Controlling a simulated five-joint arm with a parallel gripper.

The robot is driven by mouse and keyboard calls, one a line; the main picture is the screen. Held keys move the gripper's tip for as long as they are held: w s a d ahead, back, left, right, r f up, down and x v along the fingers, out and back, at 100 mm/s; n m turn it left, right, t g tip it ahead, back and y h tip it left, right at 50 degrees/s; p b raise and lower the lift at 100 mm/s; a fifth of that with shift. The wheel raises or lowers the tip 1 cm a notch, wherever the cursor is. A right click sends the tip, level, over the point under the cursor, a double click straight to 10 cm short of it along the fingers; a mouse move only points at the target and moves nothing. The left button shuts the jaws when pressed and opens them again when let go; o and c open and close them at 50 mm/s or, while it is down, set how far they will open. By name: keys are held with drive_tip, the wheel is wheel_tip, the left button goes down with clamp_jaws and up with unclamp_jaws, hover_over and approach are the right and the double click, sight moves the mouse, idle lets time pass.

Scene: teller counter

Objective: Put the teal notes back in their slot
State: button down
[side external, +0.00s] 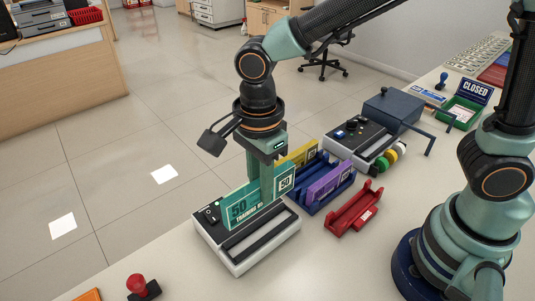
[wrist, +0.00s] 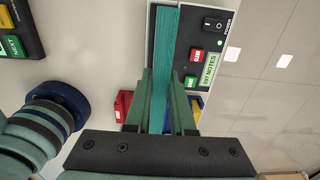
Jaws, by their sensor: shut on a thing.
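The teal notes (side external: 241,208), marked 50, stand upright on edge in my gripper (side external: 266,192). In the wrist view the teal notes (wrist: 166,40) show as a narrow edge between the two fingers of my gripper (wrist: 163,85), which are shut on them. The notes are over the white note machine (side external: 255,252); I cannot tell whether their lower edge touches it. The blue slotted tray (side external: 320,200) is just behind and to the right. It holds yellow notes (side external: 298,155) and purple notes (side external: 330,181). Part of the tray is hidden behind my gripper.
A small red tray (side external: 352,210) stands empty right of the blue tray. A dark machine with buttons (side external: 358,137) and a blue-grey box (side external: 392,110) stand further back. A red-handled stamp (side external: 138,284) is at the front left. The counter's front middle is clear.

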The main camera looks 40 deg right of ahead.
wheel_tip(320, 180, up, 10)
drive_tip(key=shift+r, duration=0.25)
drive_tip(key=shift+w+d+r, duration=0.1)
drive_tip(key=shift+w+d, duration=0.05)
drive_tip(key=shift+d, duration=0.05)
drive_tip(key=shift+w+d+f, duration=0.85)
drive_tip(key=shift+d+f, duration=2.2)
drive_tip(key=shift+d, duration=0.45)
drive_tip(key=shift+w+d+f, duration=0.9)
drive_tip(key=shift+d+f, duration=2.2)
drive_tip(key=shift+d, duration=0.45)
drive_tip(key=shift+w+d+f, duration=0.85)
drive_tip(key=shift+d+f, duration=2.2)
drive_tip(key=shift+d, duration=0.45)
drive_tip(key=shift+f, duration=2.2)
drive_tip(key=c, duration=0.7)
unclamp_jaws()
